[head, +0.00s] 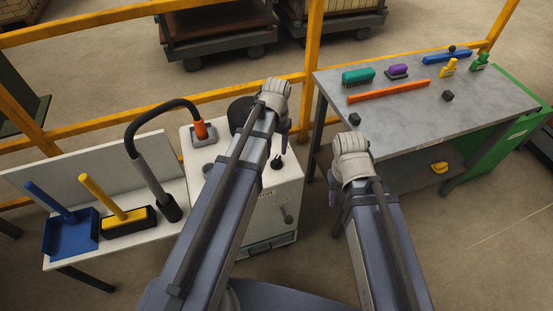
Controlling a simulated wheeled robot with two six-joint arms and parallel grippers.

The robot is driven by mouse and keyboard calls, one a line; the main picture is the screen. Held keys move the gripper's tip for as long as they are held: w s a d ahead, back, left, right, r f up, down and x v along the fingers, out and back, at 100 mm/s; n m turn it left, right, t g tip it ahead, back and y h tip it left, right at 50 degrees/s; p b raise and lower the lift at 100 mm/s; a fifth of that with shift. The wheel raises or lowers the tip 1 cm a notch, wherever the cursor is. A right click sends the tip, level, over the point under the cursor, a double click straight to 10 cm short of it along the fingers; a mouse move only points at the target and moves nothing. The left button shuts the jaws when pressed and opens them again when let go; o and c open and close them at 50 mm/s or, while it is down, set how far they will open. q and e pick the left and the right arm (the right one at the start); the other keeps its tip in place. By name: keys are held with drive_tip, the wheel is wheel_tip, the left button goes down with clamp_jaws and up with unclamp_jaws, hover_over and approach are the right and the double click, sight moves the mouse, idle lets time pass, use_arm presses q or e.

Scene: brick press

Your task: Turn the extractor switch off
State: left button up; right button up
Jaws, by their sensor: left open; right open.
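The extractor (203,168) is a white cabinet in the middle of the head view, partly hidden behind my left arm. A small black switch (277,162) stands on its top, just right of my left arm. A grey handle or knob (287,215) is on its front face; its setting is too small to tell. My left gripper (275,92) is open and appears above and beyond the switch, apart from it. My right gripper (350,150) is open and empty, right of the cabinet and near the grey table's left edge.
A black hose (150,115) with an orange cuff (201,130) joins the cabinet top. A white bench (170,222) at left holds a blue dustpan (70,235) and a yellow-handled brush (115,210). A grey table (425,110) with brushes and bottles stands right. Yellow rails (215,92) run behind.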

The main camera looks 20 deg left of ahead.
sight(276, 159)
use_arm(q)
wheel_tip(276, 159, down, 7)
drive_tip(key=b, duration=0.6)
drive_tip(key=shift+r, duration=0.2)
clamp_jaws()
